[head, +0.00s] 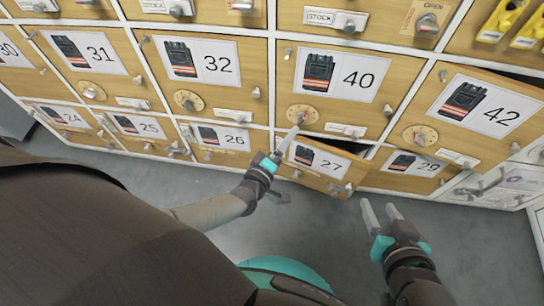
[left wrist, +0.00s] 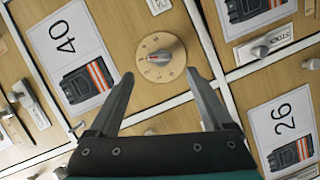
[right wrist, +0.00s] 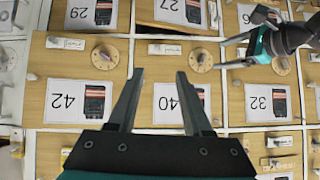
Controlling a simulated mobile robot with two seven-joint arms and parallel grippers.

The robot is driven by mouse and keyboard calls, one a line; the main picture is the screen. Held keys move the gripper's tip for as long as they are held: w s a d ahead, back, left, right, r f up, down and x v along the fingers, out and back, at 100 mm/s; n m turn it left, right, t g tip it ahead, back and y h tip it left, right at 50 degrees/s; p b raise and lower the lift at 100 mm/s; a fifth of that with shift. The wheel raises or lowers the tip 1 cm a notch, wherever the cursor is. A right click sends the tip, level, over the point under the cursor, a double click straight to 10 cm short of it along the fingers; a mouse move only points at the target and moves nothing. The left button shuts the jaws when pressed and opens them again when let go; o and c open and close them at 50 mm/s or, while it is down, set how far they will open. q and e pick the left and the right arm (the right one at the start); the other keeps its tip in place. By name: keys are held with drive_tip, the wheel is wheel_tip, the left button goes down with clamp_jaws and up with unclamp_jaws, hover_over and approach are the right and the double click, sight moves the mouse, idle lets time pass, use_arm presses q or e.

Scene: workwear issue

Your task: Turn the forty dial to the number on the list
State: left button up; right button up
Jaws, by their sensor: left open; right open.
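The forty dial (head: 302,114) is a round wooden disc with a grey knob, low on the door marked 40 (head: 345,76). In the left wrist view the dial (left wrist: 160,57) shows dark numbers around the knob, too small to read surely. My left gripper (head: 289,138) is open just below the dial; in its wrist view the dial lies ahead, between and beyond the fingertips (left wrist: 159,77), with no visible contact. My right gripper (head: 382,212) is open and empty, lower right, away from the doors. In the right wrist view the forty dial (right wrist: 202,58) appears upside down. No readable list shows.
Door 27 (head: 318,166) hangs ajar below the forty door. Door 42 (head: 484,108) stands slightly open at right. Similar dials sit on the doors marked 32 (head: 189,101) and 42 (head: 420,136). Small handles and label holders stick out. Grey floor (head: 300,230) is clear in front.

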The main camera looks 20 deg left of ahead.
use_arm(q)
drive_tip(key=s+r+p, duration=0.1)
drive_tip(key=s+p, duration=0.1)
drive_tip(key=s, duration=0.5)
drive_tip(key=shift+s+a, duration=0.2)
drive_tip(key=shift+a, duration=0.2)
use_arm(e)
drive_tip(key=s+d+g+h, duration=0.2)
drive_tip(key=s+d+g, duration=0.2)
drive_tip(key=s+d, duration=0.1)
drive_tip(key=shift+d+r+m+g+h, duration=0.3)
drive_tip(key=shift+d+r+g, duration=0.1)
